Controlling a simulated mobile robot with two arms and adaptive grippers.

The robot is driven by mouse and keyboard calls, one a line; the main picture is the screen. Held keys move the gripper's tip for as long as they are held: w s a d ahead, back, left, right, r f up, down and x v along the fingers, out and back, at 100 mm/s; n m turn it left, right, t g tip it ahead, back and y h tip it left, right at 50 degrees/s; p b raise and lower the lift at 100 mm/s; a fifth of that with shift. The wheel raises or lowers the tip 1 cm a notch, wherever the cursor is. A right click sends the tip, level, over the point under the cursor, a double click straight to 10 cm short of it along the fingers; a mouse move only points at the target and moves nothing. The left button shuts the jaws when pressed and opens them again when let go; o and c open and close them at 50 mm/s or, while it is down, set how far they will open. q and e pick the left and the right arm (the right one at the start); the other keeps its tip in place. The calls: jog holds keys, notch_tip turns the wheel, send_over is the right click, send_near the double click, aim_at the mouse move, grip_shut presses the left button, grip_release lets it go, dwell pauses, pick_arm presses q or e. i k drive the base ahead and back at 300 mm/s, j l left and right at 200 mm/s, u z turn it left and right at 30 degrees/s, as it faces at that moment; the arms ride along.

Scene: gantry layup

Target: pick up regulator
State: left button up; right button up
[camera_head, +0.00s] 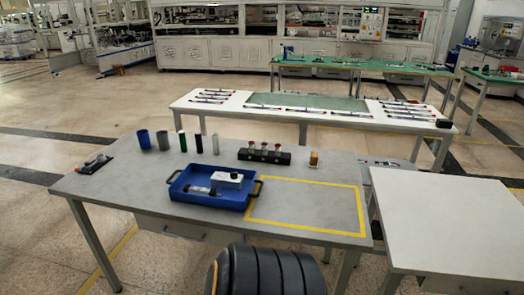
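A blue tray (172,190) with dark handles stands on the near grey table. A white box with a black knob on top (227,179) lies in the tray; it may be the regulator, but I cannot tell for sure. A clear cylindrical part with dark ends (201,191) lies in front of it in the tray. A small dark device (95,164) lies at the table's left end; its details are too small to tell. Neither of my grippers is in view.
Along the table's back stand a blue cup (144,139), a grey cup (163,140), several slim cylinders (198,143), a black rack (263,156) and an amber vial (314,158). A yellow-outlined area (305,205) right of the tray is clear. A bare white table (450,220) stands at right.

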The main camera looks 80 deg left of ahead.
aim_at(218, 178)
jog(key=u, duration=1)
jog(key=k+u, duration=0.1)
jog(key=u, duration=0.85)
jog(key=k+u, duration=0.1)
jog(key=u, duration=0.9)
